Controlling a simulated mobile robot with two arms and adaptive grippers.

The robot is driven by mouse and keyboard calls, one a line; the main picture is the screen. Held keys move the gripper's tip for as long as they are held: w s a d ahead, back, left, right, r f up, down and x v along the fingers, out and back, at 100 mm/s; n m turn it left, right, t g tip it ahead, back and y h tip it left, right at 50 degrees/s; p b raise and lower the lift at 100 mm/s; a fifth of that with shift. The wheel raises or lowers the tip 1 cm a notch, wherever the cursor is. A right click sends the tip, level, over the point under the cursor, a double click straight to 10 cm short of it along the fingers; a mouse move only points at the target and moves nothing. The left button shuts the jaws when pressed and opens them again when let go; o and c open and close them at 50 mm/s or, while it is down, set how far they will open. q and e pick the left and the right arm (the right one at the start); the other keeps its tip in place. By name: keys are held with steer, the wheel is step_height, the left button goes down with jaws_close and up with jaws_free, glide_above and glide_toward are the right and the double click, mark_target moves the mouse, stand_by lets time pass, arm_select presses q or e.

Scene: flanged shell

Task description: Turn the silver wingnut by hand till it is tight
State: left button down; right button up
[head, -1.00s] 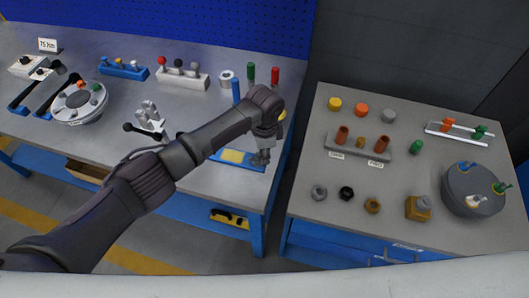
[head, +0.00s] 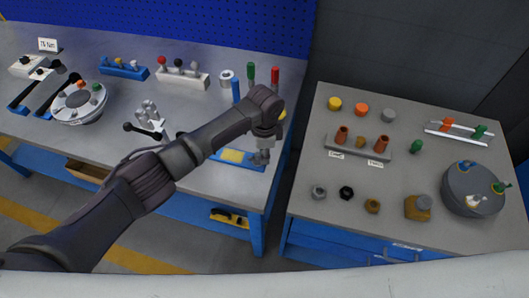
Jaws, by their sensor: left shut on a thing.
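My left gripper (head: 261,156) points down at the right end of a blue tray (head: 222,161) with a yellow pad, on the left bench. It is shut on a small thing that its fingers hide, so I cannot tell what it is. A dark grey round shell (head: 474,200) stands on the right table, with blue, green and pale pieces on its top. The pale piece (head: 473,202) at its front may be a silver wingnut, but it is too small to be sure. My left gripper is far from this shell. My right gripper is not in view.
Another round shell (head: 79,108) with orange and green pieces stands on the left bench. Upright handles in blue (head: 236,90), green and red stand behind my gripper. A gap separates the bench from the right table, which holds several nuts, caps and a brass block (head: 417,208).

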arm_select(q)
steer(key=c, duration=1.3)
jaws_free()
steer(key=shift+r, duration=0.1)
step_height(320, 180, up, 12)
